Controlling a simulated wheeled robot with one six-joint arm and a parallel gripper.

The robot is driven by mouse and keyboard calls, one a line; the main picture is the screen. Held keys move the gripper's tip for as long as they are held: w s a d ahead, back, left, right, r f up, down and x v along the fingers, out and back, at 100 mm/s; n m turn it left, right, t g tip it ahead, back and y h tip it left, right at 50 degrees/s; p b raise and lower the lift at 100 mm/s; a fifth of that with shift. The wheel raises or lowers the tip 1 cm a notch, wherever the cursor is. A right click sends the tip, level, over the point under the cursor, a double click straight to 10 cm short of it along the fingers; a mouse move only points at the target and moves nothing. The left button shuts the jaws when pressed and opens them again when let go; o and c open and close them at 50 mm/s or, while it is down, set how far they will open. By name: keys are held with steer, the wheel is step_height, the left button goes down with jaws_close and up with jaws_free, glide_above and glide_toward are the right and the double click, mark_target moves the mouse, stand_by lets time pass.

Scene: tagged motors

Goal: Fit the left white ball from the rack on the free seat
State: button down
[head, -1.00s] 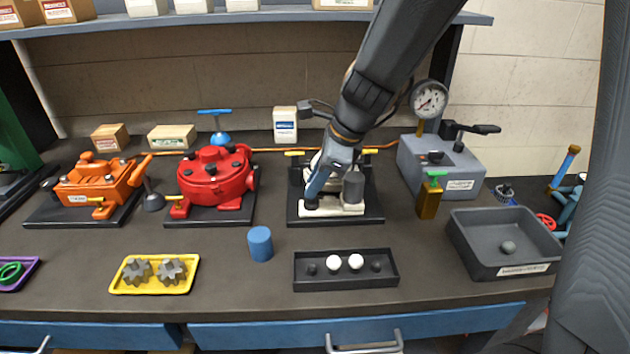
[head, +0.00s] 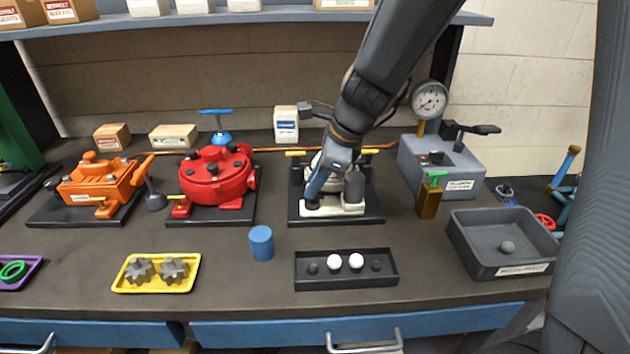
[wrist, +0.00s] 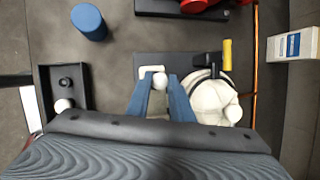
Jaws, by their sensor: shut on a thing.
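My gripper (head: 312,200) reaches down over the white device (head: 347,207) on a black base plate. In the wrist view its blue fingers (wrist: 160,84) are shut on a white ball (wrist: 160,80), at the small white block (wrist: 148,71) of that device. I cannot tell whether the ball touches a seat there; the fingers hide it. The black rack (head: 345,283) stands in front, with two white balls, left (head: 334,261) and right (head: 356,261), in its middle. Dark round spots are at its ends. One rack ball (wrist: 63,105) shows in the wrist view.
A blue cylinder (head: 261,243) and a yellow tray (head: 120,285) with gears stand left of the rack. A red device (head: 215,180) is left of the white one. A grey gauge unit (head: 430,160) and a grey bin (head: 480,262) holding a grey ball are at the right.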

steer(key=shift+f, duration=0.55)
stand_by(0.4)
steer(key=c, duration=1.5)
jaws_free()
steer(key=shift+r, duration=0.1)
step_height(320, 180, up, 6)
steer(key=p, duration=0.6)
steer(key=shift+v, duration=3.8)
